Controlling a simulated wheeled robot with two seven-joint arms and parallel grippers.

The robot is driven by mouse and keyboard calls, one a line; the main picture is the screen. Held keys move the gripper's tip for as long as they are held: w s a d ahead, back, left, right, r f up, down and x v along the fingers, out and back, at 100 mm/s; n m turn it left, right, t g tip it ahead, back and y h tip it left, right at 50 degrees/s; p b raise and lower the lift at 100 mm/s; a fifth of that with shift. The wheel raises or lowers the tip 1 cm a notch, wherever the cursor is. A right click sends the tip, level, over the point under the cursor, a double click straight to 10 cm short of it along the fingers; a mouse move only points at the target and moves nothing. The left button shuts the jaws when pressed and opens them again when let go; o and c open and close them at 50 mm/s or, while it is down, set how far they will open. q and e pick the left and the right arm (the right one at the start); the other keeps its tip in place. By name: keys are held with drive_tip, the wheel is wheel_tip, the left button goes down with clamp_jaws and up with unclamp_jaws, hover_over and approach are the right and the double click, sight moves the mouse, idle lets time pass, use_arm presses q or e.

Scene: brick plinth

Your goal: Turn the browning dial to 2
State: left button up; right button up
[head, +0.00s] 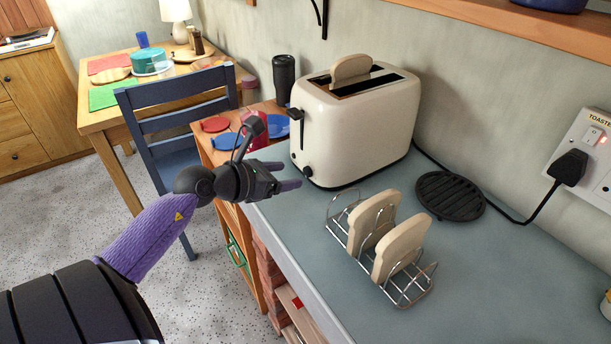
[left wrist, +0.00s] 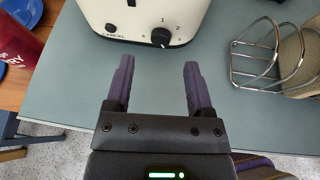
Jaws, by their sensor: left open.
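The cream toaster (head: 355,125) stands on the grey-blue worktop, with a slice of bread (head: 351,69) in one slot. Its black browning dial (left wrist: 161,38) is low on the front, with the numbers 1 and 2 printed near it. The dial also shows in the head view (head: 307,171). Which number its pointer faces is too small to tell. A CANCEL button (left wrist: 109,28) is left of the dial. My left gripper (head: 291,176) is open and empty. In the left wrist view its fingers (left wrist: 159,68) point at the dial, one either side of its line, short of it.
A wire toast rack (head: 408,291) with two slices stands right of the toaster, near a black trivet (head: 450,195). A black plug (head: 568,167) and cable are by the wall. A dark red object (left wrist: 18,48) is left of the gripper. Bare worktop (left wrist: 70,95) lies below the toaster front.

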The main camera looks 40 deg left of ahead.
sight(305, 172)
use_arm(q)
drive_tip(key=b+x, duration=0.1)
drive_tip(key=x, duration=0.3)
clamp_jaws()
